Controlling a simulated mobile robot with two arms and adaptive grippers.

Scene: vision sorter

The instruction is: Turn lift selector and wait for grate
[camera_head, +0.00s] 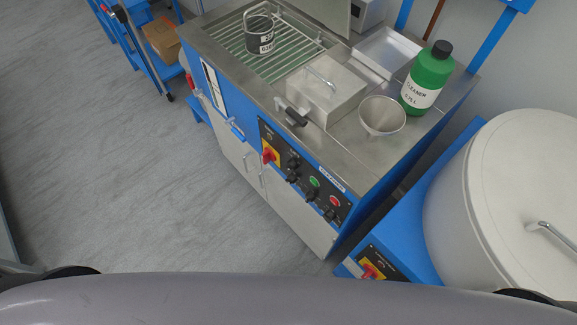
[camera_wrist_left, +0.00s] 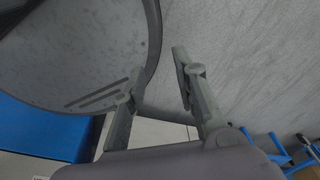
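The control panel (camera_head: 304,180) is on the blue front of the steel bench. It carries a red-and-yellow switch (camera_head: 270,155), black knobs (camera_head: 292,166), a green button (camera_head: 314,182) and a red button (camera_head: 334,200). Which knob is the lift selector is too small to read. My right gripper is not in view.
On the bench stand a steel lidded box (camera_head: 322,88), a funnel-like cup (camera_head: 382,115), a shallow tray (camera_head: 388,52) and a green cleaner bottle (camera_head: 428,80). A large white lidded drum (camera_head: 520,190) on a blue base is at the right. The floor (camera_head: 120,180) left of the bench is clear.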

